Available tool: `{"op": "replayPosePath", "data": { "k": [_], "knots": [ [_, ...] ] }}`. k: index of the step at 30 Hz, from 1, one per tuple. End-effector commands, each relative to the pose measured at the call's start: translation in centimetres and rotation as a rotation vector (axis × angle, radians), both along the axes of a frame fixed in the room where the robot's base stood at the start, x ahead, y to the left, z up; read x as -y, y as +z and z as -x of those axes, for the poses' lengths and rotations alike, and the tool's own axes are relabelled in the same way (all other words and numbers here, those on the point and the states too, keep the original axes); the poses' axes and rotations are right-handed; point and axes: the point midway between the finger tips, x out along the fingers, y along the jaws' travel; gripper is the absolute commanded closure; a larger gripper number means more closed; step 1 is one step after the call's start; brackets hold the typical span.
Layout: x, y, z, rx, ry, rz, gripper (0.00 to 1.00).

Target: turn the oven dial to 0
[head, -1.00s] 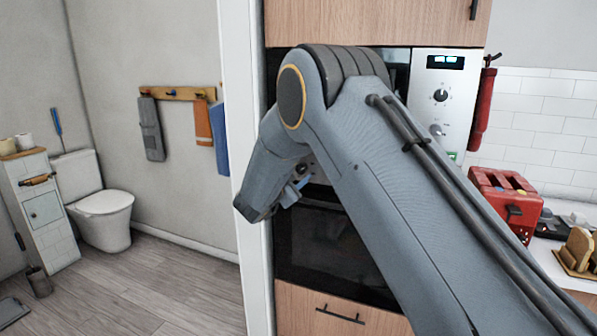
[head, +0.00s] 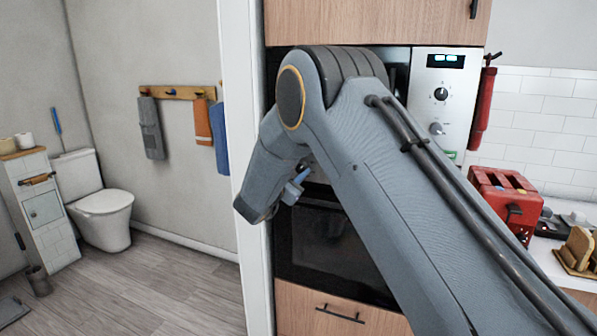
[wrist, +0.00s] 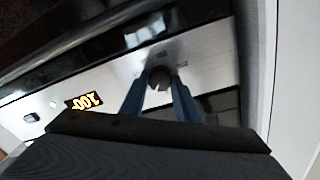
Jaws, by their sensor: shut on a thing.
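The oven dial (wrist: 159,77) is a dark round knob on the silver oven panel (wrist: 205,65) in the wrist view. The two blue fingers of my gripper (wrist: 159,92) are on either side of the dial and shut on it. An orange lit display (wrist: 84,101) on the same panel appears to show 100, seen tilted. In the head view my gripper (head: 295,188) is at the oven front, partly behind my arm, and one blue finger shows. The dial cannot be made out clearly there. The dark oven door (head: 325,245) is below.
A microwave panel (head: 440,100) with two knobs and a lit display is above the oven. A red toaster (head: 503,200) stands on the counter at right. A white door frame (head: 252,130) borders the oven at left.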

Motion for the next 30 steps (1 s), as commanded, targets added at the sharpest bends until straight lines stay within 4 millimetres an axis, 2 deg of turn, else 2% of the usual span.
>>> {"op": "replayPosePath", "data": {
  "k": [18, 30],
  "knots": [
    [-0.04, -0.11, 0.02, -0.187, 0.000, 0.510, 0.94],
    [-0.06, -0.13, 0.00, -0.245, 0.000, 0.673, 0.94]
  ]
}}
